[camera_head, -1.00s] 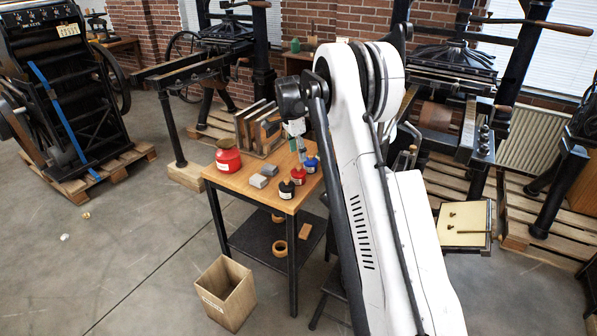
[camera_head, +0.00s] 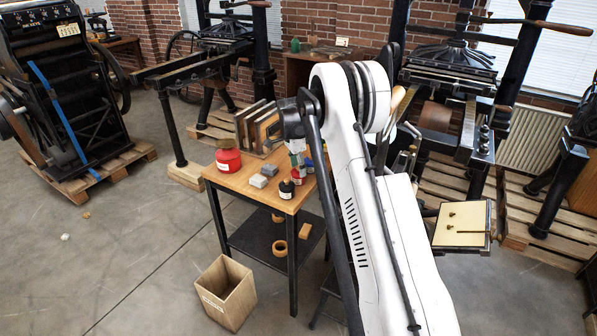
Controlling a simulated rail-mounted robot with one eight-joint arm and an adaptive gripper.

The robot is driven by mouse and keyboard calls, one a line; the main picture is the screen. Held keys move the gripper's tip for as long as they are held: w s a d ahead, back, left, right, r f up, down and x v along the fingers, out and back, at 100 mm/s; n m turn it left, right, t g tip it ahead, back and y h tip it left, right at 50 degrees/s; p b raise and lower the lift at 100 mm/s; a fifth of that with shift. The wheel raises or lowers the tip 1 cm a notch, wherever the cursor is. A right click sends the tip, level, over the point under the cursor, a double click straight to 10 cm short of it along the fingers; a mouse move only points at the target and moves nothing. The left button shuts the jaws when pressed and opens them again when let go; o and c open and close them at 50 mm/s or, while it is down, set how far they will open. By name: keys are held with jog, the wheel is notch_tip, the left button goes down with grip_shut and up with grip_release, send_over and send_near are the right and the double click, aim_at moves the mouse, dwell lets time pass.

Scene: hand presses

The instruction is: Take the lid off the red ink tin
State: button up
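A small red ink tin (camera_head: 298,179) stands on the wooden worktable, between a black tin (camera_head: 287,189) and a blue tin (camera_head: 309,165). My gripper (camera_head: 299,163) points down right over the red tin and hides its top, so I cannot see the lid. Whether its fingers touch the tin or are open is too small to tell. A bigger red container (camera_head: 228,161) with a pale label stands at the table's left back.
The worktable (camera_head: 238,182) also holds two grey blocks (camera_head: 264,175) and upright wooden frames (camera_head: 255,125) behind. My arm covers the table's right side. Hand presses (camera_head: 450,65) stand behind.

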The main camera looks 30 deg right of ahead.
jog(key=c, duration=1)
grip_shut()
